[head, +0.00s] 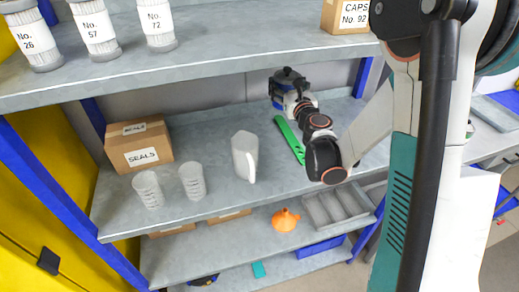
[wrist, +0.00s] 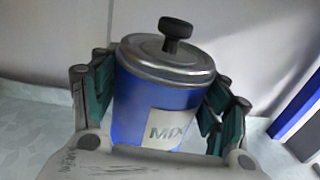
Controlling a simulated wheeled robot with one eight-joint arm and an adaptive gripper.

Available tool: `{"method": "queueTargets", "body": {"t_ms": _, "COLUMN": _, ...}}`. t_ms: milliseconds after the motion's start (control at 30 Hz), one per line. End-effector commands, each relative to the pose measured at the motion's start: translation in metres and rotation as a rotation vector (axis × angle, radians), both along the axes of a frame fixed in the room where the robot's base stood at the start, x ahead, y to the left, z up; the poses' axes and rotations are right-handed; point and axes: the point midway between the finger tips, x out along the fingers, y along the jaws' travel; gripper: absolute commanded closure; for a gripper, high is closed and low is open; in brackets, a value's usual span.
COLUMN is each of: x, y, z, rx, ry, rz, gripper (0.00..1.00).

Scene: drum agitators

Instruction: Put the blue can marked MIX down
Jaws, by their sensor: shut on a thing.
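The blue can marked MIX (wrist: 160,95) fills the middle of the wrist view, with a metal lid and a black knob on top. It looks upright, slightly tilted in that picture. My gripper (wrist: 162,100) is shut on it, with green-padded fingers on both sides. In the head view the can (head: 276,92) shows only in part, at the back right of the middle shelf (head: 215,150). My gripper (head: 290,90) covers much of it there. The can's bottom is hidden, so I cannot tell whether it touches the shelf.
A green strip-like tool (head: 289,138) lies just in front of the can. A white pitcher (head: 245,156), two clear beakers (head: 192,181) and a SEALS box (head: 139,146) stand to the left. The upper shelf (head: 215,72) overhangs, and a blue post (head: 362,77) stands at right.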

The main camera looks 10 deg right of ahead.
Motion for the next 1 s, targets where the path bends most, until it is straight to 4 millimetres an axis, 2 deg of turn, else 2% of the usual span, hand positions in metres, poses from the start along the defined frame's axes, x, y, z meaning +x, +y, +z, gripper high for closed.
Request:
{"method": "queueTargets", "body": {"t_ms": 33, "x": 0.0, "y": -0.017, "z": 0.004, "rx": 0.0, "ry": 0.0, "rz": -0.002, "gripper": 0.7}}
{"method": "queueTargets", "body": {"t_ms": 167, "x": -0.003, "y": -0.059, "z": 0.013, "rx": 0.0, "ry": 0.0, "rz": 0.014, "gripper": 0.7}}
{"method": "queueTargets", "body": {"t_ms": 367, "x": -0.019, "y": -0.129, "z": 0.03, "rx": 0.001, "ry": 0.0, "rz": 0.042, "gripper": 0.7}}
{"method": "queueTargets", "body": {"t_ms": 567, "x": -0.048, "y": -0.196, "z": 0.048, "rx": 0.001, "ry": 0.0, "rz": 0.07, "gripper": 0.7}}
{"method": "queueTargets", "body": {"t_ms": 700, "x": -0.076, "y": -0.239, "z": 0.061, "rx": 0.001, "ry": 0.0, "rz": 0.09, "gripper": 0.7}}
{"method": "queueTargets", "body": {"t_ms": 833, "x": -0.102, "y": -0.27, "z": 0.071, "rx": 0.001, "ry": -0.001, "rz": 0.106, "gripper": 0.7}}
{"method": "queueTargets", "body": {"t_ms": 1000, "x": -0.126, "y": -0.294, "z": 0.08, "rx": 0.0, "ry": -0.001, "rz": 0.123, "gripper": 0.7}}
